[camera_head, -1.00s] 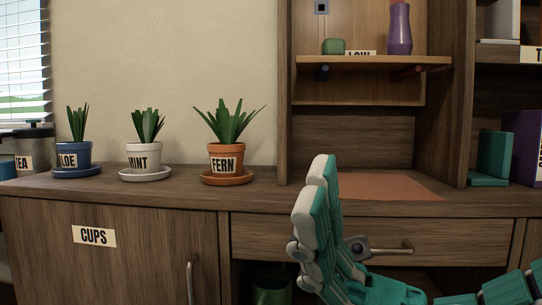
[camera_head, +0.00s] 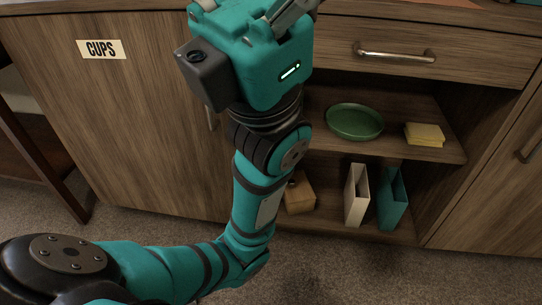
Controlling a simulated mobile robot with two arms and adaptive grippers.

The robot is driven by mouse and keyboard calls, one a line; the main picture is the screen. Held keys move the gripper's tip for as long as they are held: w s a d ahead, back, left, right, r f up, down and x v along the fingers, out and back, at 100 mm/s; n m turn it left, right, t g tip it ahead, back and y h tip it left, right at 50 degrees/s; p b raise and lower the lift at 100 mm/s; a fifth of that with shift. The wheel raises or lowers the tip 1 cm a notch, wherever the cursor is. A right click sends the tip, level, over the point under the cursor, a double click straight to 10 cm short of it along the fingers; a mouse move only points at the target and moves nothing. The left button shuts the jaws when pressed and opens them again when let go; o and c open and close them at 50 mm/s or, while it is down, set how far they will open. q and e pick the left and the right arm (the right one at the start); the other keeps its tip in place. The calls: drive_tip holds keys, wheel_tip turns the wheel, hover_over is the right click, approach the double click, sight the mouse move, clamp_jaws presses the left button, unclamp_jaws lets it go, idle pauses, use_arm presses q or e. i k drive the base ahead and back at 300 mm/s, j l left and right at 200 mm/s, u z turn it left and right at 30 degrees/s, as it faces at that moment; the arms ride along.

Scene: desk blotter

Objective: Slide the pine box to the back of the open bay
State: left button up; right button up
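The pine box (camera_head: 299,195) is a light brown block on the floor of the lower open bay (camera_head: 325,212), at its left. My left arm hides part of it on the left, so its exact depth in the bay is hard to tell. My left gripper (camera_head: 288,12) is at the top edge of the view, high in front of the cabinet and well above the box. Its fingers are mostly cut off by the frame, so their opening is unclear. My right gripper is not in view.
A cream holder (camera_head: 356,196) and a teal holder (camera_head: 391,200) stand right of the box. The shelf above carries a green plate (camera_head: 355,121) and yellow pads (camera_head: 424,134). A drawer (camera_head: 440,52) is shut above. The CUPS door (camera_head: 100,120) is at left.

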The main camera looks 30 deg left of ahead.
sight(305, 206)
drive_tip(key=u, duration=0.8)
